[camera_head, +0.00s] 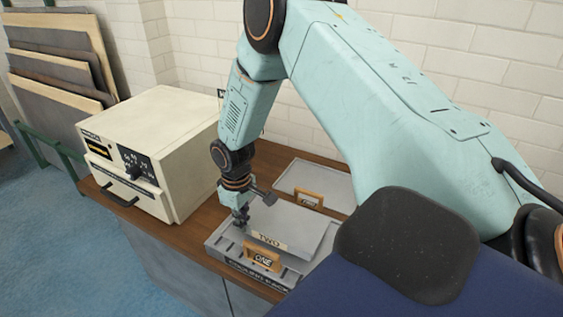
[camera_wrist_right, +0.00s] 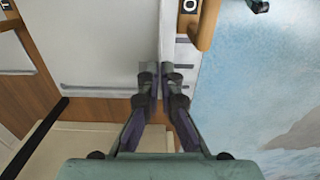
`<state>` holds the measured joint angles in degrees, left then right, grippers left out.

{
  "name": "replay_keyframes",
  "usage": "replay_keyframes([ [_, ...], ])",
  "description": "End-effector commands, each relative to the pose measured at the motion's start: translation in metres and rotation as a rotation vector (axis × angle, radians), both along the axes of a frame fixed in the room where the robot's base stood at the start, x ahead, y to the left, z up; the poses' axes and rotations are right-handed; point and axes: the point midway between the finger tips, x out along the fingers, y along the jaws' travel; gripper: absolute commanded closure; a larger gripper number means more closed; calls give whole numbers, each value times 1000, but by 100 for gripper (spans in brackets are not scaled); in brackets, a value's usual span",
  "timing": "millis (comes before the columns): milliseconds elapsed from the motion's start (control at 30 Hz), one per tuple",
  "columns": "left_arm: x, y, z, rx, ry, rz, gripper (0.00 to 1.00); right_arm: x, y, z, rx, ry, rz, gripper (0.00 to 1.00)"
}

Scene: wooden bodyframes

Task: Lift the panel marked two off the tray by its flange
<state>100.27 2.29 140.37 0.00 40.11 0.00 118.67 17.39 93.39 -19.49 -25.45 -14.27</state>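The panel marked two (camera_head: 297,221) is a flat grey plate with a TWO label on its near edge. It lies over the grey tray (camera_head: 222,240), its near edge seeming a little above it; whether they touch is unclear. My right gripper (camera_head: 240,221) points down at the panel's left edge. In the right wrist view the panel (camera_wrist_right: 95,45) fills the upper left, and the gripper's fingers (camera_wrist_right: 158,78) are close together on either side of its thin edge flange. They look shut on it, though the contact is partly hidden. My left gripper is not in view.
A wooden handle marked ONE (camera_head: 262,257) stands at the tray's front. Another pale panel (camera_head: 320,180) with a wooden handle lies behind. A cream box-shaped machine (camera_head: 160,130) stands left on the wooden bench (camera_head: 205,215). Boards lean in a rack (camera_head: 65,60) at the far left.

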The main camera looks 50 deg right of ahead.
Motion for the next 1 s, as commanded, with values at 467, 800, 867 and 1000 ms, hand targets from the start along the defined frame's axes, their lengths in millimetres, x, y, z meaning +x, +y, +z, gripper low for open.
replay_keyframes([
  [467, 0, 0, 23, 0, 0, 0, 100, 0, 0, 24, 0, 0, 0, 100],
  [800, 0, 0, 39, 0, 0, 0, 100, 0, 0, 42, 0, 0, 0, 100],
  [867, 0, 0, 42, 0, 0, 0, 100, 0, 0, 45, 0, 0, 0, 100],
  [1000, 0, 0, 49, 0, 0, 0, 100, 0, 0, 52, 0, 0, 0, 100],
])
